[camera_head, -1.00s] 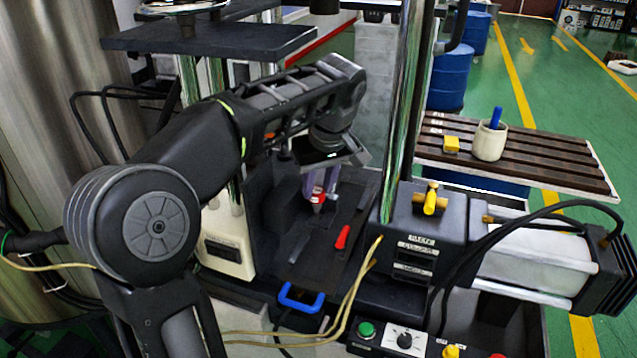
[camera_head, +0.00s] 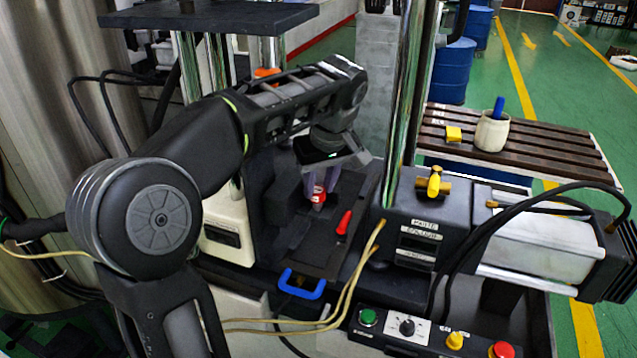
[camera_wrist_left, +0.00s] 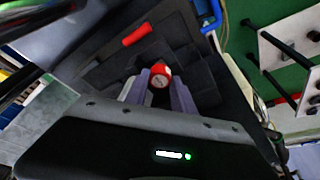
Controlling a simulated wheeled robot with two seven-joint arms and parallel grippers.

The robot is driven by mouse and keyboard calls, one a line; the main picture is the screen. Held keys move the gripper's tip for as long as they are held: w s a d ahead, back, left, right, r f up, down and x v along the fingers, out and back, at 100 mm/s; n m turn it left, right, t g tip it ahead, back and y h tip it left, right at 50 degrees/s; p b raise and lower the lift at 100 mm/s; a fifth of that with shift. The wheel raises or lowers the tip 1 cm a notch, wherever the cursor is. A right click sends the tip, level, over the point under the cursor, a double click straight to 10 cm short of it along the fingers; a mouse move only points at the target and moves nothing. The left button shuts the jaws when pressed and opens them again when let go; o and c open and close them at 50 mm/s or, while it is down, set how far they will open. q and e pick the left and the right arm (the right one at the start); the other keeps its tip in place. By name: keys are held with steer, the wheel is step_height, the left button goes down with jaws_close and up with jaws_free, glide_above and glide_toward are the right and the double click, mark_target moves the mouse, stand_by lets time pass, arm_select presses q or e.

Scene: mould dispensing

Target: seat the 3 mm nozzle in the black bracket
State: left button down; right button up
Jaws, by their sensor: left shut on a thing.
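My left gripper (camera_head: 318,188) is shut on a red-capped nozzle (camera_head: 318,196) with a pale lower tip, over the dark tray (camera_head: 318,262). In the left wrist view the round red cap (camera_wrist_left: 160,74) sits between the two grey-purple fingers (camera_wrist_left: 158,88). Its size marking cannot be read. A second red piece (camera_head: 344,222) lies in the tray, to the right of and nearer than the held nozzle; it also shows in the left wrist view (camera_wrist_left: 136,36). I cannot tell which black part is the bracket, or whether the held nozzle touches anything below. My right gripper is not in view.
The tray has a blue handle (camera_head: 302,284) at its front. A chrome column (camera_head: 405,90) and the dark valve block (camera_head: 425,215) with a yellow knob stand to the right. Pale hoses (camera_head: 352,290) run past the tray. A slatted table (camera_head: 550,160) holds a cup and a yellow block.

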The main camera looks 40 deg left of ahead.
arm_select(q)
steer(key=shift+w, duration=0.3)
steer(key=c, duration=1.2)
jaws_free()
steer(key=shift+a+r, duration=0.1)
steer(key=shift+o, duration=1)
steer(key=shift+r, duration=0.45)
steer(key=p+v, duration=0.5)
steer(key=v, duration=0.2)
steer(key=shift+s+d, duration=0.25)
steer(key=shift+f, duration=0.2)
